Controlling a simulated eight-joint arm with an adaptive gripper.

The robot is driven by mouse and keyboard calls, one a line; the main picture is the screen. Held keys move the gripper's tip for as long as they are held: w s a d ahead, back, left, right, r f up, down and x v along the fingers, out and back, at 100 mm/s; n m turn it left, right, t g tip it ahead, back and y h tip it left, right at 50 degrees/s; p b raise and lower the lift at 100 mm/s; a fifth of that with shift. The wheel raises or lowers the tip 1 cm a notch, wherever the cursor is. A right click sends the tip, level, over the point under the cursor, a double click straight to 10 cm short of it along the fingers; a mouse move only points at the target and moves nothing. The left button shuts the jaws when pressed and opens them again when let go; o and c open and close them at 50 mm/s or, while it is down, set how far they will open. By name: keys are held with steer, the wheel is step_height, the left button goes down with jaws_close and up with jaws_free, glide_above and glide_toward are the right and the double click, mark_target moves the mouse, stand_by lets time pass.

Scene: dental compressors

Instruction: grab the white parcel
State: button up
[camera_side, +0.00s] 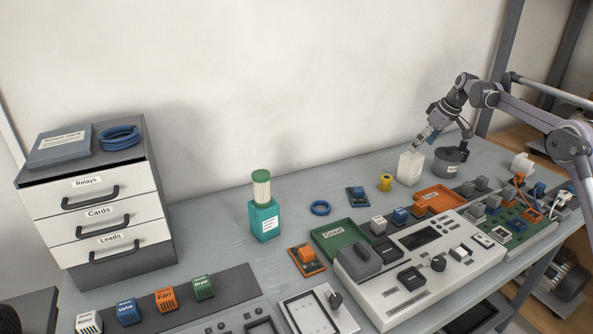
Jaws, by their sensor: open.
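The white parcel (409,169) stands upright on the grey bench toward the back right, a small pale box. My gripper (422,143) is just above the parcel's top, reaching down from the upper right. Its fingers are open, with the tips close over the parcel's top edge. Whether they touch it I cannot tell at this size.
A dark grey round pot (448,161) stands close to the parcel's right. A yellow spool (386,182) is to its left. An orange tray (440,197) lies in front, near a grey-white test console (425,262).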

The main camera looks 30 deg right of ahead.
mark_target(407, 166)
steer(key=x, duration=1.1)
steer(key=shift+s+a, duration=0.1)
steer(key=shift+a, duration=0.05)
steer(key=shift+r, duration=0.1)
steer(key=c, duration=1.4)
